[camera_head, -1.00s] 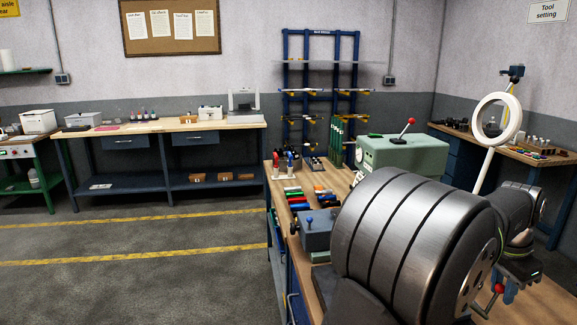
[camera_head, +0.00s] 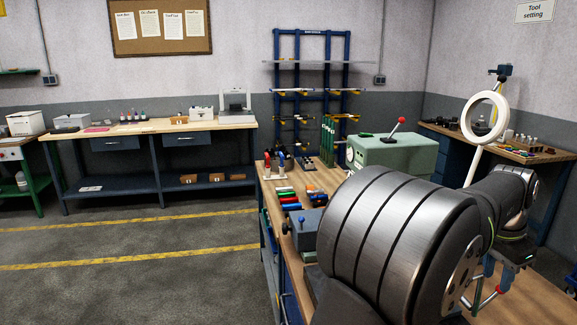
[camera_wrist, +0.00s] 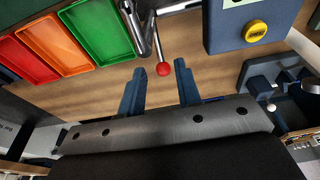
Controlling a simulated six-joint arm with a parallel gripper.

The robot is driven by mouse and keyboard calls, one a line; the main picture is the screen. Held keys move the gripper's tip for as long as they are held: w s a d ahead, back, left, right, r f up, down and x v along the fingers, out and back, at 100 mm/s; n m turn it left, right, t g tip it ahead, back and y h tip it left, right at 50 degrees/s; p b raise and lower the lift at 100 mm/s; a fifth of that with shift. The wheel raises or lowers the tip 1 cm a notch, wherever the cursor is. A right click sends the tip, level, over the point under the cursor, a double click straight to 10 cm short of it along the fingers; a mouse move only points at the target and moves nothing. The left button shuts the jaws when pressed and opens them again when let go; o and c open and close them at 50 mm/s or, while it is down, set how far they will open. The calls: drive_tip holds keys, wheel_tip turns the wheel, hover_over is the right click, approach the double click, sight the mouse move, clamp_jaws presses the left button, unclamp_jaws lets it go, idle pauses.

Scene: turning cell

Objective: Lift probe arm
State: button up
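A slim metal rod with a red ball (camera_wrist: 163,69) at its end shows in the wrist view; I take it for the probe arm. The ball lies in line with the gap between my gripper's (camera_wrist: 160,72) two blue fingertips. The fingers are spread apart, and I see no contact with the ball. In the head view, my gripper (camera_head: 497,274) is at the lower right, just above a red ball (camera_head: 498,289) on a rod. The rod's lower part is partly hidden behind my large grey arm link.
In the wrist view, red (camera_wrist: 22,62), orange (camera_wrist: 54,45) and green (camera_wrist: 97,30) trays lie at upper left. A blue box with a yellow button (camera_wrist: 256,31) is at upper right, above a blue fixture (camera_wrist: 268,80). A green machine (camera_head: 398,156) stands behind in the head view.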

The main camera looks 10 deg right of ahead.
wheel_tip(320, 180, up, 6)
drive_tip(key=shift+r, duration=0.15)
idle(0.5)
wheel_tip(320, 180, down, 9)
drive_tip(key=shift+r, duration=0.15)
idle(0.6)
